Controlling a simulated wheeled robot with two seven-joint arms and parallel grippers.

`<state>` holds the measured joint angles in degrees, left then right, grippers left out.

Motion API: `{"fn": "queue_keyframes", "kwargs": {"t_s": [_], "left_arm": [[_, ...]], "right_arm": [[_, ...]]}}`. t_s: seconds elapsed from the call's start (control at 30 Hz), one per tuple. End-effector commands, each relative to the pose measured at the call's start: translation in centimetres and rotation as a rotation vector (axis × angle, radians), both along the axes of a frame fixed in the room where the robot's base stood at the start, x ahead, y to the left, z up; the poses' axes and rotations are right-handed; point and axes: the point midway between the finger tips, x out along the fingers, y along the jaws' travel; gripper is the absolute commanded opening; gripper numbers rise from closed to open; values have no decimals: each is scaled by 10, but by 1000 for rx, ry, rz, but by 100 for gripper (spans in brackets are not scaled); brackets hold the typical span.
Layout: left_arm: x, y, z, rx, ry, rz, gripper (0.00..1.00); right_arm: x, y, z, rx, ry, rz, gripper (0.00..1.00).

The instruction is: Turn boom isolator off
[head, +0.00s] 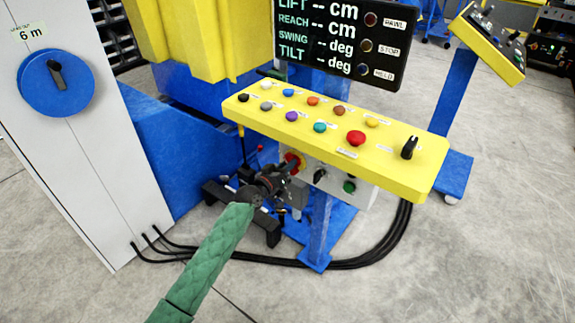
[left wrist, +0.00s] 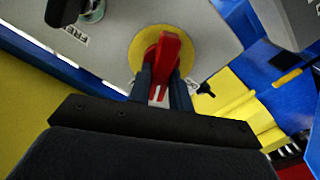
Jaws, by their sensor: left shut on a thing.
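The boom isolator is a red rotary handle on a yellow round plate, on the grey box under the yellow console. In the left wrist view the red handle (left wrist: 168,55) stands between my fingers, tilted slightly from the plate's vertical, with the yellow plate (left wrist: 137,50) behind it. In the head view the isolator (head: 292,160) is partly hidden by my left gripper (head: 284,172). My left gripper is shut on the red handle; its fingers (left wrist: 162,88) lie on both sides of it. My right gripper is not in view.
The yellow console (head: 300,135) with several coloured buttons overhangs the grey box (head: 360,191). A black switch (head: 320,175) and a green button (head: 349,187) sit right of the isolator. Black cables (head: 375,250) run along the floor. A grey cabinet (head: 75,140) stands left.

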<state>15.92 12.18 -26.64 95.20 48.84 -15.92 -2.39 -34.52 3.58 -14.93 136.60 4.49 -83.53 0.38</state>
Motion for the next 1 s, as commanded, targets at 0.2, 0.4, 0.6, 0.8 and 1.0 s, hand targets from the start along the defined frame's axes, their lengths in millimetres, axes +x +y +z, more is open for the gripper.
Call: {"fn": "queue_keyframes", "kwargs": {"t_s": [0.2, 0.4, 0.6, 0.8, 1.0], "left_arm": [[1, 1, -1, -165, 122, 0, 0], [2, 3, -2, -320, 233, 1, 0], [2, 3, -2, -474, 344, 1, 0], [2, 3, -4, -621, 452, 1, 0], [3, 4, -5, -744, 541, 1, 0]], "right_arm": [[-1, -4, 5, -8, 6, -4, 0], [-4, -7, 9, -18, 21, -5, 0], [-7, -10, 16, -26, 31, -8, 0], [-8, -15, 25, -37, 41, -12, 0], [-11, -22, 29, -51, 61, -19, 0]]}}
